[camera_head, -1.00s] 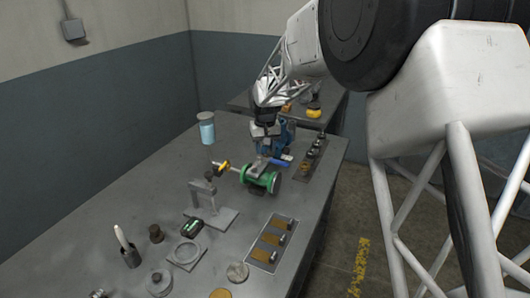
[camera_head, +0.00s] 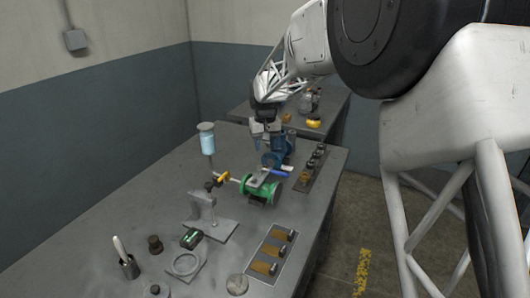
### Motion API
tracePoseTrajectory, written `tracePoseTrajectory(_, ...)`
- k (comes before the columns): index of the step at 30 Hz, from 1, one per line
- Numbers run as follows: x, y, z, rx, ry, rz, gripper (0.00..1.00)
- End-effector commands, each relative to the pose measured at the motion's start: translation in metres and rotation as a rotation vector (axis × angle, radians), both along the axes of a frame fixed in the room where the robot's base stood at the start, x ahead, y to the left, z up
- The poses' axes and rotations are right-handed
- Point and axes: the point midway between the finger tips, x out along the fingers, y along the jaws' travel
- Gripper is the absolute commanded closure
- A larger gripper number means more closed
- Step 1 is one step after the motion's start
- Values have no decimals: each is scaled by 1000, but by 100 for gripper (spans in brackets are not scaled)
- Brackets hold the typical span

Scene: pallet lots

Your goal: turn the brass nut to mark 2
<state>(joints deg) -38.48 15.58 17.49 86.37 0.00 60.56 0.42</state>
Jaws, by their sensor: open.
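A green flanged valve body (camera_head: 274,190) lies on the grey workbench, with a blue lever (camera_head: 280,171) and a grey flat piece (camera_head: 257,181) at its top. I cannot make out the brass nut or its numbered marks at this size. My gripper (camera_head: 266,146) points down above and behind the green valve. It is open and looks empty, apart from the valve. A blue device (camera_head: 277,151) stands just behind and beside it, and partly overlaps with it in view.
A grey stand (camera_head: 207,212) with a yellow clamp (camera_head: 222,177) is left of the valve. A dark strip with several fittings (camera_head: 312,165) lies to the right. A tray of brown pieces (camera_head: 273,250) is in front.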

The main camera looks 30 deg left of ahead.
Motion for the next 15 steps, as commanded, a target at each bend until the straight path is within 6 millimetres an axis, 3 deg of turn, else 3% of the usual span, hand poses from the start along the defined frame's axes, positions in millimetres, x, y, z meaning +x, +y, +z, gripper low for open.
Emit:
tracePoseTrajectory(8,0,0,0,0,0,-185,56)
tracePoseTrajectory(15,0,0,0,0,0,-505,56)
